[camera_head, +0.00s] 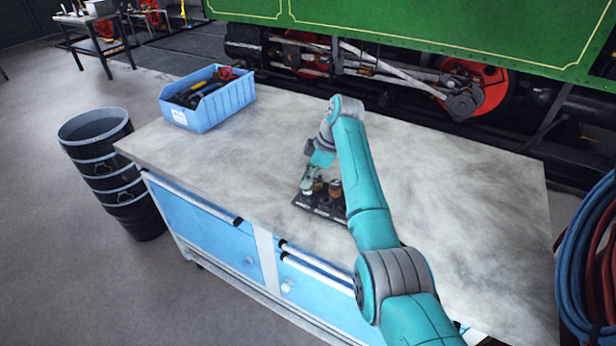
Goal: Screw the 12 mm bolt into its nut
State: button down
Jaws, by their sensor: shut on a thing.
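My gripper (308,187) points down at the dark block (321,207) on the bench top. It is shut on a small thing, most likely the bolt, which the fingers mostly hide. Small brass-coloured pieces (335,187) stand on the block just right of my fingertips. My arm covers the block's right end. The 12 mm nut cannot be told apart at this size, nor can I tell whether the bolt touches it.
The grey bench top (450,200) is broadly clear around the block. A blue bin of tools (208,105) stands at its back left. Stacked black buckets (110,170) stand on the floor at left.

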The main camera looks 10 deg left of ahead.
jog(key=shift+f, duration=0.3)
dwell(1.1)
jog(key=c, duration=1.8)
grip_release()
grip_shut()
jog(key=m+t, duration=0.1)
jog(key=m, duration=0.2)
jog(key=shift+m+t, duration=0.7)
jog(key=shift+m, duration=0.8)
jog(key=m+t, duration=0.1)
jog(key=m, duration=0.2)
jog(key=shift+f+h, duration=0.1)
jog(key=shift+h, duration=0.3)
jog(key=shift+m+t+h, duration=0.4)
jog(key=shift+m+t, duration=0.1)
jog(key=shift+m, duration=1)
